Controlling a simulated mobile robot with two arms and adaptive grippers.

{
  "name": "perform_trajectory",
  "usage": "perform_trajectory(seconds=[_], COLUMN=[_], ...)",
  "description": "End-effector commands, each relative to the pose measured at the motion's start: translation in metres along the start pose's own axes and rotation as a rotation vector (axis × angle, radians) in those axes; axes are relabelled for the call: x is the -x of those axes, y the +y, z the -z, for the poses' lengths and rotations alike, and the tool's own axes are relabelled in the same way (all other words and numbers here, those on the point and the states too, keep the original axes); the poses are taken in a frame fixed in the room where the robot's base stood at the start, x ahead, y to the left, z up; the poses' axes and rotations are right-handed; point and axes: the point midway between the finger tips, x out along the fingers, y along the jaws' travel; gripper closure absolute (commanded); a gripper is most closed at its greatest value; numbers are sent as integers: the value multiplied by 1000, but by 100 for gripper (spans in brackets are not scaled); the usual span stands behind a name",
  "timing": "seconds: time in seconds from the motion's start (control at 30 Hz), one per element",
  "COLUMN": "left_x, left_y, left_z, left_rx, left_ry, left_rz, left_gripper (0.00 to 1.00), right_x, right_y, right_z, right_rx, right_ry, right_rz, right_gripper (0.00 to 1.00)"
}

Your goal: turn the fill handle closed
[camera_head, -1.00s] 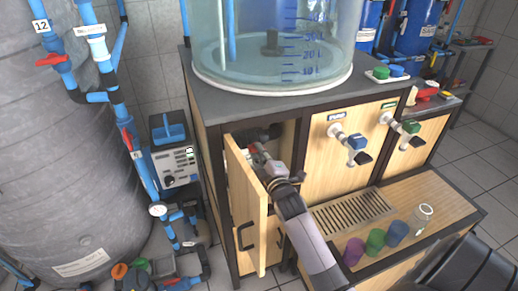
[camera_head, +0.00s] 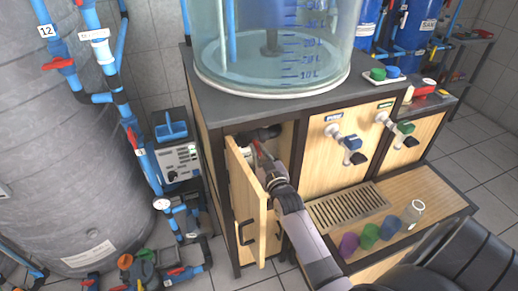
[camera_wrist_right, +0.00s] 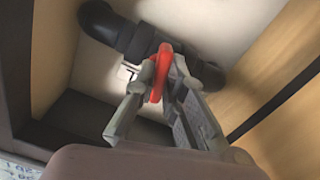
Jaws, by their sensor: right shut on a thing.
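The fill handle (camera_wrist_right: 161,72) is a red lever on a dark grey pipe with a black elbow (camera_wrist_right: 108,30), inside the cabinet. In the right wrist view the lever stands between the fingers of my right gripper (camera_wrist_right: 160,85), which is shut on it. In the head view my right arm reaches in past the open wooden door (camera_head: 246,205), and the right gripper (camera_head: 266,165) is inside the opening. The handle is mostly hidden there by the gripper and door. My left gripper does not show.
The door stands open at the left of my right arm. A clear water tank (camera_head: 270,50) sits on the cabinet top.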

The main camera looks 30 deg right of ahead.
Motion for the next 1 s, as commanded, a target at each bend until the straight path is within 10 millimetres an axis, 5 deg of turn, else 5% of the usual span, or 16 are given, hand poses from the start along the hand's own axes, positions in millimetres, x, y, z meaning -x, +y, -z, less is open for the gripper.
perform_trajectory(seconds=[0.4, 1.0], left_x=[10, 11], left_y=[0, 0], left_z=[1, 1], left_rx=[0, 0], left_ry=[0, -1], left_rz=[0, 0], left_gripper=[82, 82], right_x=[0, 0], right_y=[0, -1], right_z=[-1, -1], right_rx=[-228, -278], right_ry=[-3, -2], right_rz=[1, 1], right_gripper=[100, 100])
